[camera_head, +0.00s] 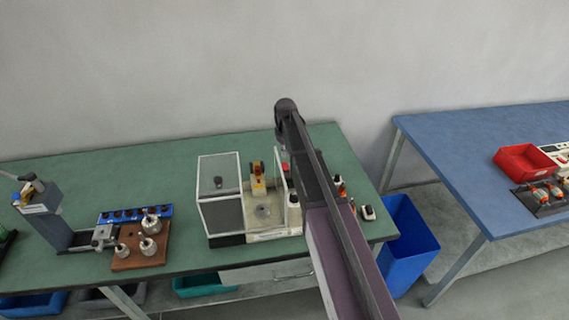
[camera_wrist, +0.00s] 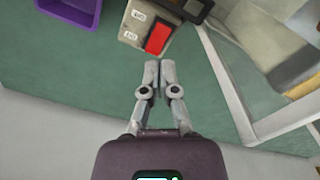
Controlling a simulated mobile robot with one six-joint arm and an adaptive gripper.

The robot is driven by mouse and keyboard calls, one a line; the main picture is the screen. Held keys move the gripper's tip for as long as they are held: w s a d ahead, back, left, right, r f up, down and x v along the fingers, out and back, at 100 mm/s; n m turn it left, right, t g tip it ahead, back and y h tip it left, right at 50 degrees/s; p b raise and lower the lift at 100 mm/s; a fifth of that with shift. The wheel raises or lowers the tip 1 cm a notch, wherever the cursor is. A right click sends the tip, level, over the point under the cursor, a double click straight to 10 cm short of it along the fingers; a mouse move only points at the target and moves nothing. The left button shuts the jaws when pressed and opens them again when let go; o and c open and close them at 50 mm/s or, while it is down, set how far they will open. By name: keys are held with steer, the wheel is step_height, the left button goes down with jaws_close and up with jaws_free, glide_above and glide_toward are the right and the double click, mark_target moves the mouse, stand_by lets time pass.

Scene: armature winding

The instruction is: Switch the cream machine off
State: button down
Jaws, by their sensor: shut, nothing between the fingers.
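The cream machine (camera_head: 275,236) stands on the green bench, with a clear-panelled, pale-framed guard around its left part. In the wrist view its pale frame (camera_wrist: 228,85) runs down the right side. A cream switch box (camera_wrist: 132,22) with a red rocker switch (camera_wrist: 158,38) and two small labels lies at the top of the wrist view. My gripper (camera_wrist: 160,66) is shut and empty, its fingertips just below the red rocker in the picture. I cannot tell whether they touch it. In the head view my arm hides the gripper and part of the machine's right side.
A purple bin (camera_wrist: 70,12) is at the wrist view's upper left. On the green bench (camera_head: 350,160), a wooden block (camera_head: 140,256) with metal armatures and a grey device (camera_head: 48,215) stand left. A blue bin (camera_head: 408,245) is between the benches. A red tray (camera_head: 522,162) is on the blue bench.

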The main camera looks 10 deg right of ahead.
steer(key=shift+r+p, duration=0.45)
steer(key=shift+r, duration=0.25)
steer(key=shift+s, duration=0.1)
steer(key=s+m, duration=0.6)
steer(key=s, duration=2.3)
stand_by(0.7)
